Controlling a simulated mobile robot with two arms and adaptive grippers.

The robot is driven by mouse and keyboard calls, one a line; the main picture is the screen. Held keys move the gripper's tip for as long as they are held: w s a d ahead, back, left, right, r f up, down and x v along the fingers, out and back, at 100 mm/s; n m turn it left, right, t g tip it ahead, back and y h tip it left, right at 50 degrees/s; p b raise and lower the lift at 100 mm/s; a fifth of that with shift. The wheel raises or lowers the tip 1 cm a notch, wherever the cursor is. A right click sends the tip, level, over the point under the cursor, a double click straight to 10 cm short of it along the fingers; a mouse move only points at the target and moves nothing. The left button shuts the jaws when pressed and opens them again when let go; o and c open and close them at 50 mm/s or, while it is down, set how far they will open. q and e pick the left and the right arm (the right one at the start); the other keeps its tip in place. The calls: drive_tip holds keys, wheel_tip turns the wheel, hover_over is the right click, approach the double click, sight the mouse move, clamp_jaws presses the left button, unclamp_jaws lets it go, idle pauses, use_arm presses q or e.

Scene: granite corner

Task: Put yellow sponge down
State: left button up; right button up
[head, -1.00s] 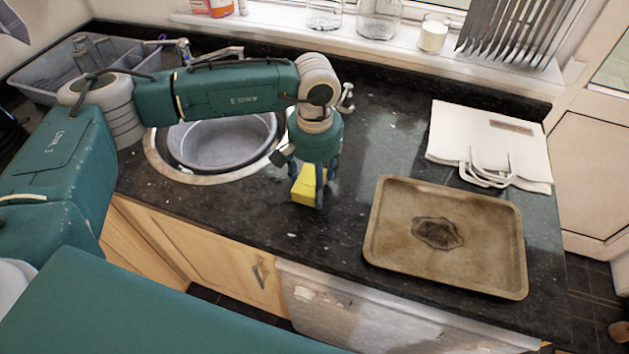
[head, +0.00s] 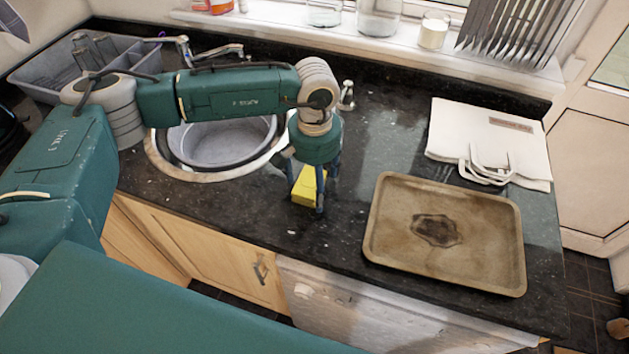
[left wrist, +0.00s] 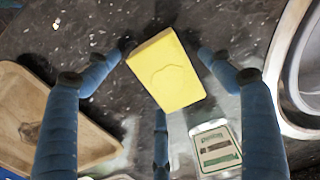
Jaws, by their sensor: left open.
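The yellow sponge (head: 306,187) is on the dark granite worktop between the sink and the baking tray. In the left wrist view the sponge (left wrist: 167,72) lies between the spread blue fingers, with visible gaps on both sides. My left gripper (head: 308,190) points down over the sponge and is open; its fingers partly hide the sponge in the head view. The open fingers of my left gripper also show in the left wrist view (left wrist: 164,48). My right gripper is not in view.
A brown stained baking tray (head: 388,251) lies to the right of the sponge. A round sink (head: 224,140) is to the left. A folded white bag (head: 460,138) lies at the back right. Clear worktop lies in front of the sponge, up to the counter's front edge.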

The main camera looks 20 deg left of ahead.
use_arm(q)
wheel_tip(320, 180, up, 12)
drive_tip(key=b, duration=0.4)
drive_tip(key=shift+r, duration=0.1)
